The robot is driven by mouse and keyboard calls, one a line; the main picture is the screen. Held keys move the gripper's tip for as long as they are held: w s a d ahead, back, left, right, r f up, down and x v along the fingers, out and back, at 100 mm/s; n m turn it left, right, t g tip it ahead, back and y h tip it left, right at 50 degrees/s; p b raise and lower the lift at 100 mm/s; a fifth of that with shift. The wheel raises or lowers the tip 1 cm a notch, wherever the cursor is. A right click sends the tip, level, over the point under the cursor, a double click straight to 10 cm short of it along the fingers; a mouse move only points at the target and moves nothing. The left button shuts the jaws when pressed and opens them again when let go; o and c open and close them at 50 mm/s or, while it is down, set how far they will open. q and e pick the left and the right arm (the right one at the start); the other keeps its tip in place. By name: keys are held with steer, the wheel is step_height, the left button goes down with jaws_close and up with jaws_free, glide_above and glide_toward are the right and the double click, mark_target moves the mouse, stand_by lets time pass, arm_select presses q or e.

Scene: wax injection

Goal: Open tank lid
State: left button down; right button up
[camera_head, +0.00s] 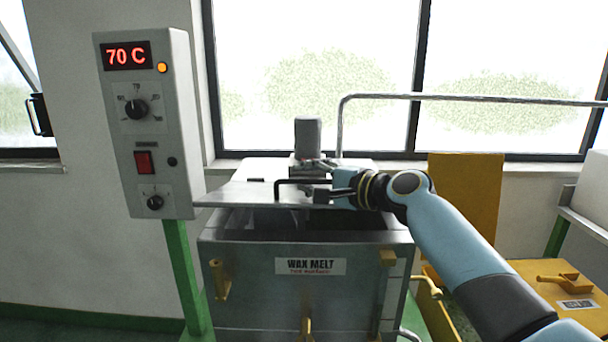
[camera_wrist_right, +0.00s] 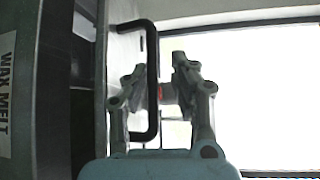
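The wax melt tank (camera_head: 240,262) is a grey metal box with a "WAX MELT" label on its front. Its lid (camera_head: 235,195) is a flat grey plate, and a dark gap shows between its front edge and the tank rim, so it looks partly raised. A black bar handle (camera_head: 293,181) stands on the lid; it also shows in the right wrist view (camera_wrist_right: 153,50). My right gripper (camera_head: 328,180) is at the handle's right end. In the wrist view its fingers (camera_wrist_right: 158,85) are apart, with the bar between them, closer to the left finger. My left gripper is out of view.
A control box (camera_head: 180,125) reading 70 C stands left of the tank on a green post. A grey motor-like cylinder (camera_head: 308,138) stands behind the lid. A metal rail (camera_head: 470,98) runs behind. A yellow table (camera_head: 535,275) with a scoop stands at right.

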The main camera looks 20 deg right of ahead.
steer(key=r+p+v, duration=0.1)
steer(key=p+v, duration=0.3)
steer(key=v, duration=0.6)
steer(key=shift+s+d+r+p, duration=0.15)
steer(key=shift+d+r+p, duration=0.05)
steer(key=shift+r+p, duration=0.25)
stand_by(0.6)
